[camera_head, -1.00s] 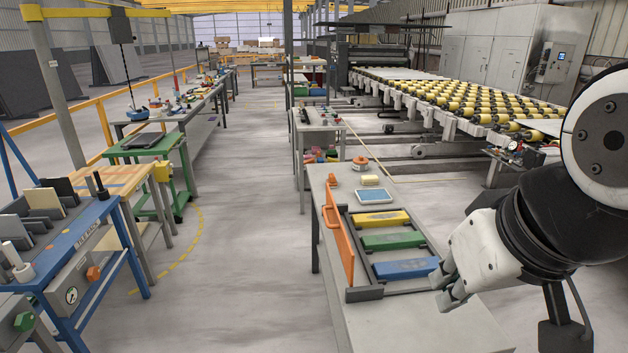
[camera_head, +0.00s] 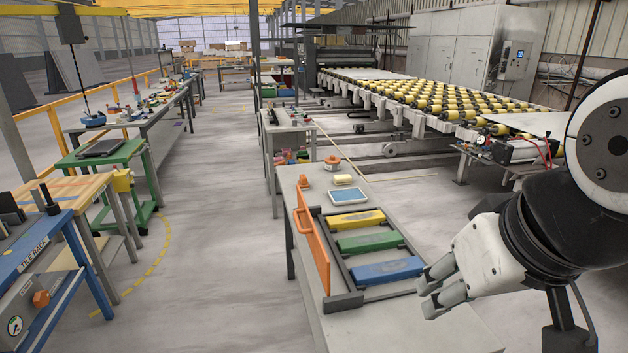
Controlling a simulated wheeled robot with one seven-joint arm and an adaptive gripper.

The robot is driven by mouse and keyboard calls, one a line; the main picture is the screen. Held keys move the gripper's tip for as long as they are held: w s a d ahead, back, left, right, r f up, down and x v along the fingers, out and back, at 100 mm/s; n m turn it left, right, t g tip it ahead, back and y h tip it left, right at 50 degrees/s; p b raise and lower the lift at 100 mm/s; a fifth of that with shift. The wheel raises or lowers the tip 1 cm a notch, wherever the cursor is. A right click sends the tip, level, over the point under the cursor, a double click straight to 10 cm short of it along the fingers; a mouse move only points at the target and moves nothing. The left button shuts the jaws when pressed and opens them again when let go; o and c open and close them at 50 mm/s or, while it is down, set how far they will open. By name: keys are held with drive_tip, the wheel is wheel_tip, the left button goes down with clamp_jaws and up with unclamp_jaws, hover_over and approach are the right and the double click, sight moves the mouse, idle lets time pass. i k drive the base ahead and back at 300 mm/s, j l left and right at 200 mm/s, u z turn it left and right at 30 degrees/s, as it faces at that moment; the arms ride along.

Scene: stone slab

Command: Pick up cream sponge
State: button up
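The cream sponge (camera_head: 343,179) is a small pale block lying near the far end of the grey workbench (camera_head: 372,325), just behind a blue-screened tablet with a pale frame (camera_head: 348,196). My gripper (camera_head: 424,297) is over the near right part of the bench, well apart from the sponge and nearer to me. Its two grey fingers are spread with a gap between them, and nothing shows between them.
A dark rack (camera_head: 338,300) holds yellow (camera_head: 357,220), green (camera_head: 370,242) and blue (camera_head: 388,270) blocks between gripper and sponge. An orange panel with a handle (camera_head: 311,240) stands on the left. An orange-topped round item (camera_head: 332,163) is beyond the sponge.

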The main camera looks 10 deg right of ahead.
sight(344, 179)
drive_tip(key=i+l+z, duration=0.1)
drive_tip(key=l+z, duration=0.15)
drive_tip(key=l, duration=0.15)
drive_tip(key=i+l+z, duration=0.1)
drive_tip(key=l+z, duration=0.2)
drive_tip(key=l, duration=0.15)
drive_tip(key=i+l+z, duration=0.65)
drive_tip(key=i+l, duration=0.15)
drive_tip(key=l, duration=0.2)
drive_tip(key=i+l+z, duration=0.4)
drive_tip(key=i+l, duration=0.2)
drive_tip(key=i+j+u, duration=0.1)
drive_tip(key=i+u, duration=0.3)
drive_tip(key=i, duration=0.2)
drive_tip(key=i+l+u, duration=0.1)
drive_tip(key=i+u, duration=0.35)
drive_tip(key=i, duration=0.15)
drive_tip(key=i+l+u, duration=0.4)
drive_tip(key=i, duration=0.2)
drive_tip(key=i+j+u, duration=0.2)
drive_tip(key=i+u, duration=0.15)
drive_tip(key=i, duration=0.15)
drive_tip(key=i+u, duration=0.35)
drive_tip(key=i, duration=0.15)
drive_tip(key=i+l+u, duration=0.1)
drive_tip(key=i+u, duration=0.25)
drive_tip(key=i, duration=0.15)
drive_tip(key=i+j+u, duration=0.55)
drive_tip(key=i, duration=0.25)
